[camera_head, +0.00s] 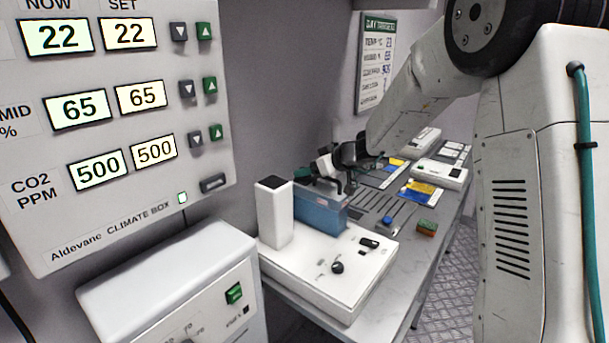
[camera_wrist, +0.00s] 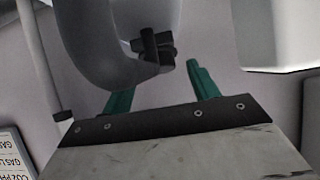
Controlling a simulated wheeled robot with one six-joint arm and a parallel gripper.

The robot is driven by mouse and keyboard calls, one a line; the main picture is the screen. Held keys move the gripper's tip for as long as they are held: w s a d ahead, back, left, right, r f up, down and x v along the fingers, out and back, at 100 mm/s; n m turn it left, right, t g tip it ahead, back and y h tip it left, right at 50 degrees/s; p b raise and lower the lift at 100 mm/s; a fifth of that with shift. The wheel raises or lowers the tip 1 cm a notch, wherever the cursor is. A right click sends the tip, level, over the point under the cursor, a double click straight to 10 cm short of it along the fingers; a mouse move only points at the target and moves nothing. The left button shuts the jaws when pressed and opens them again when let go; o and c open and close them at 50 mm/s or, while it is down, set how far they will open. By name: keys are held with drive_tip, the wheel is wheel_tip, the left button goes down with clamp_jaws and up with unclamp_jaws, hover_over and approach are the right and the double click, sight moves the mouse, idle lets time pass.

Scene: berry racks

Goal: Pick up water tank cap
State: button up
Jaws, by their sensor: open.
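The blue see-through water tank (camera_head: 320,210) stands on the white machine. My gripper (camera_head: 322,178) is just above the tank's top, and its fingers partly cover that area. A small pale shape (camera_head: 325,164) shows among the fingers; I cannot tell whether it is the cap. In the wrist view my gripper (camera_wrist: 160,78) has two green fingers spread apart with nothing held between them. A dark cross-shaped piece (camera_wrist: 155,46) lies beyond the fingertips, beside a large grey curved shape (camera_wrist: 100,45). I cannot tell for certain that this is the cap.
The white machine (camera_head: 310,285) carries a tall white block (camera_head: 273,215) left of the tank and a black knob (camera_head: 337,267) in front. A green-and-orange block (camera_head: 427,228) lies on the bench to the right. The climate box (camera_head: 110,200) is on the left wall.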

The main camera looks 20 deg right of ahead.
drive_tip(key=shift+w+a+f, duration=0.15)
drive_tip(key=c, duration=1.1)
drive_tip(key=shift+c, duration=0.2)
